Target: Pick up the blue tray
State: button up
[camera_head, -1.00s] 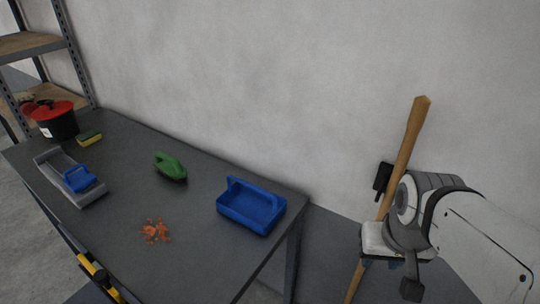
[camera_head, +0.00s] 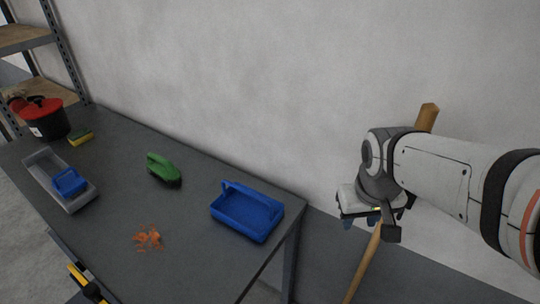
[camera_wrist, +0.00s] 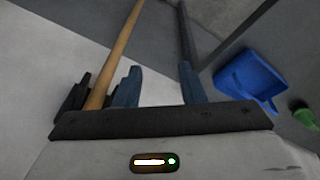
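The blue tray (camera_head: 262,229) is a shallow open box with a raised handle along its back left side. It sits empty on the right end of the dark table, and it also shows at the right of the wrist view (camera_wrist: 248,80). My gripper (camera_head: 361,222) is to the right of the tray, past the table's end, with its fingers pointing down. In the wrist view my gripper (camera_wrist: 160,85) has its two blue-grey fingers apart with nothing held between them. The tray is apart from the fingers.
A wooden pole (camera_head: 366,265) leans on the wall behind my gripper. The dark table (camera_head: 200,265) also holds orange scraps (camera_head: 149,237), a green brush-like object (camera_head: 163,168), a grey tray (camera_head: 40,168) with a small blue piece (camera_head: 69,182), a sponge (camera_head: 80,138) and a red-lidded pot (camera_head: 45,118).

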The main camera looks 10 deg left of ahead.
jog(key=w+a+n+p, duration=0.3)
jog(key=w+a+n, duration=0.2)
jog(key=w+a, duration=0.5)
jog(key=n+p, duration=0.2)
jog(key=n, duration=0.3)
send_over(252, 195)
jog(key=d, duration=0.2)
jog(key=shift+h, duration=0.3)
jog(key=f, duration=0.4)
jog(key=shift+s+f, duration=0.35)
jog(key=shift+f, duration=0.05)
jog(key=shift+a+f+n, duration=0.3)
jog(key=shift+a+f, duration=0.4)
jog(key=shift+a, duration=0.35)
jog(key=p+x, duration=0.2)
jog(key=x, duration=0.5)
jog(key=shift+s+a, duration=0.15)
jog(key=shift+s, duration=0.05)
jog(key=shift+f, duration=0.4)
grip_shut()
